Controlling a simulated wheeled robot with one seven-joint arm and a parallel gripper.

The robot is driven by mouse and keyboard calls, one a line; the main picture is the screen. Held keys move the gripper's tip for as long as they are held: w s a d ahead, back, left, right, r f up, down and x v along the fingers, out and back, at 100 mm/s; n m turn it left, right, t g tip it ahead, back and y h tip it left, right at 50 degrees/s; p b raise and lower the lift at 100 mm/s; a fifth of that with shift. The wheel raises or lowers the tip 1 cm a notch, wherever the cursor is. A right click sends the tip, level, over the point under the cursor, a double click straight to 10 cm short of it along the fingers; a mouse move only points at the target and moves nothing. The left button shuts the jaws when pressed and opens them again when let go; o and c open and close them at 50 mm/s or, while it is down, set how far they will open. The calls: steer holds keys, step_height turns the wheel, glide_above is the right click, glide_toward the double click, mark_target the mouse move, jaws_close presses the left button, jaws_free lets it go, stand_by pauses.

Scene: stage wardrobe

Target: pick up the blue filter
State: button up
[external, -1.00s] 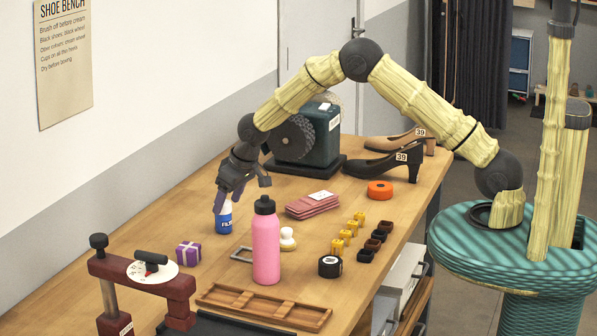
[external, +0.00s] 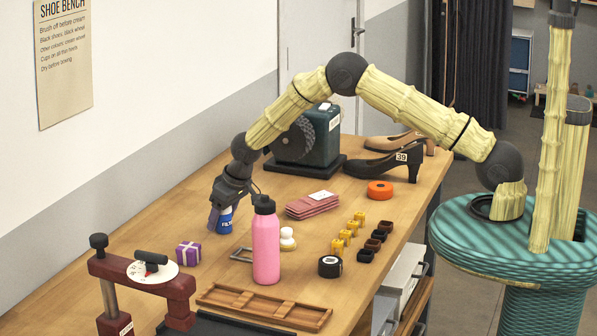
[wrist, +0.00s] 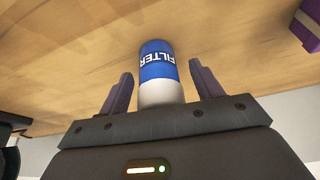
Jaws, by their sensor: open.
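The blue filter (external: 225,218) is a small upright cylinder, blue with white lettering and a white part, standing on the wooden bench. In the wrist view the blue filter (wrist: 156,68) sits between the two purple fingers, with "FILTER" readable on its side. My gripper (external: 222,207) is lowered over it from above and hides its upper part in the external view. In the wrist view my gripper (wrist: 160,90) is open, with a gap visible between the filter and each finger.
A purple gift box (external: 188,253) stands in front of the filter. A pink bottle (external: 265,243) and a metal buckle (external: 241,254) are to its right. Behind are a green grinder (external: 322,135) and pink cloths (external: 312,204). The bench left of the filter is clear.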

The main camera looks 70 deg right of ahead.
steer(key=shift+c, duration=0.3)
steer(key=c, duration=1)
step_height(320, 180, up, 10)
steer(key=shift+r+b, duration=0.1)
steer(key=shift+b, duration=0.95)
